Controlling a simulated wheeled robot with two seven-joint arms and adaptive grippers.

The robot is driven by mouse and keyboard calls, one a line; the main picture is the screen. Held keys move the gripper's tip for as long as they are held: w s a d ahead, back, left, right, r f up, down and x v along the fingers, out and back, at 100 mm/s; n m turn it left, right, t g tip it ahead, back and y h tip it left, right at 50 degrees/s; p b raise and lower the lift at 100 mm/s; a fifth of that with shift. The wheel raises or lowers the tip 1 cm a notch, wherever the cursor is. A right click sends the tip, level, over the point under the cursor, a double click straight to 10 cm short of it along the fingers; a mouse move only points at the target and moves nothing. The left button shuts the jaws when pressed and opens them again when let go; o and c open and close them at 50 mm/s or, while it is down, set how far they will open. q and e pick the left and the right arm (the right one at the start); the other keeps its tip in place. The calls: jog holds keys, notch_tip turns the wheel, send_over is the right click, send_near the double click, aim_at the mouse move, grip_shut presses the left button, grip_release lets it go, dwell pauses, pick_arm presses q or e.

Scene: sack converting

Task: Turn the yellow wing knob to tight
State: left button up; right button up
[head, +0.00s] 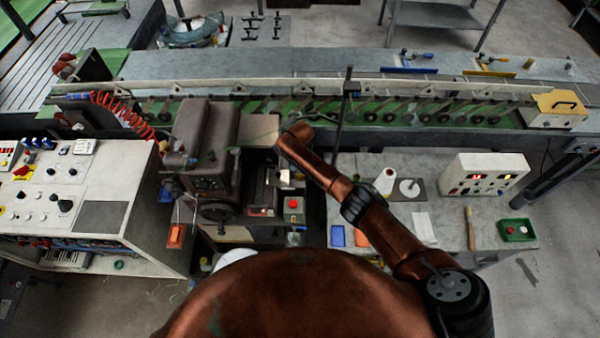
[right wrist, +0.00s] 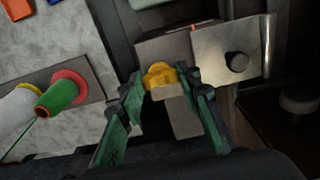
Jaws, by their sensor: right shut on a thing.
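The yellow wing knob (right wrist: 160,75) shows in the right wrist view, in front of a bare metal plate (right wrist: 215,55). My right gripper (right wrist: 162,80) has its two green-and-black fingers on either side of the knob, closed on it. The knob's lobes show between the fingertips; its lower part is partly covered by a pale block. A thin red mark (right wrist: 192,29) lies near the plate's upper edge. In the head view my right arm reaches over to the brown sewing machine (head: 205,135), and the knob cannot be made out there. My left gripper is not in view.
A green thread spool (right wrist: 57,97) and a white cone (right wrist: 18,112) stand left of the gripper. A dark round knob (right wrist: 237,62) sits on the plate. A red button box (head: 293,205) is below the wrist. A white control box (head: 485,175) stands on the right bench.

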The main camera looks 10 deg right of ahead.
aim_at(301, 174)
jog(key=shift+w+d+r, duration=0.1)
jog(key=shift+w+r, duration=0.05)
jog(key=o, duration=1.2)
jog(key=shift+c, duration=0.2)
notch_tip(301, 174, up, 12)
dwell(0.3)
